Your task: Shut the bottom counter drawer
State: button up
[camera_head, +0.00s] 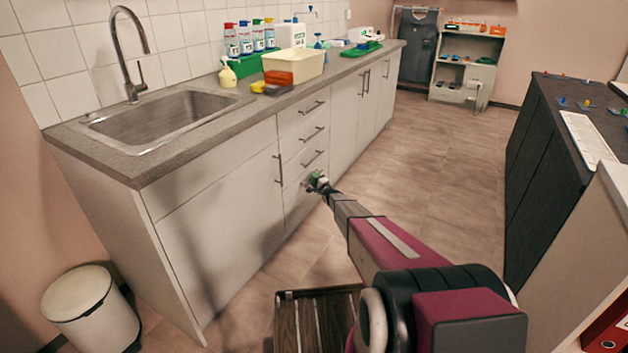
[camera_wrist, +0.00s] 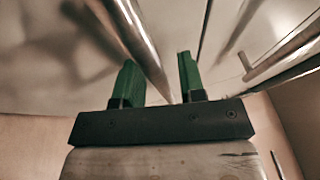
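The counter (camera_head: 225,200) has a column of pale drawers with bar handles. The bottom drawer (camera_head: 296,205) is the lowest front in that column, partly hidden by my gripper (camera_head: 318,182). How far it stands out cannot be told. My gripper is at the height of the bottom drawer's handle. In the wrist view, the two green fingers of my gripper (camera_wrist: 159,76) stand apart. A metal bar handle (camera_wrist: 146,55) runs through the gap between them as seen, with space on its sides. Whether it lies between the fingers or beyond them is unclear.
A second bar handle (camera_wrist: 285,57) shows at the right of the wrist view. A slatted wooden stool (camera_head: 313,315) stands below my arm. A white bin (camera_head: 92,312) is at the lower left. A dark cabinet (camera_head: 555,150) is at the right. The floor between is clear.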

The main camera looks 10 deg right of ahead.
jog(key=v, duration=1.1)
jog(key=shift+a, duration=0.1)
jog(key=s+a+r+n+g+y, duration=0.1)
jog(key=s+a+r+n+g, duration=0.25)
jog(key=s, duration=0.45)
jog(key=s+a+r+n+g, duration=0.3)
jog(key=s+a+r+g, duration=0.15)
jog(key=s, duration=0.35)
jog(key=s+a+r+n+g+y, duration=0.1)
jog(key=s+a+r+n+g, duration=0.25)
jog(key=s, duration=0.45)
jog(key=s+d+r+n+g+h, duration=0.1)
jog(key=s+d+r+g+h, duration=0.1)
jog(key=s, duration=0.7)
jog(key=s+d+r+g+h, duration=0.1)
jog(key=s+d+r+h, duration=0.3)
jog(key=s+h, duration=0.2)
jog(key=s+d+r+n+g+h, duration=0.1)
jog(key=s+d+r+g+h, duration=0.1)
jog(key=s, duration=0.9)
jog(key=shift+s+d+r+n+g+h, duration=0.35)
jog(key=shift+d+r+h, duration=0.55)
jog(key=shift+h, duration=0.3)
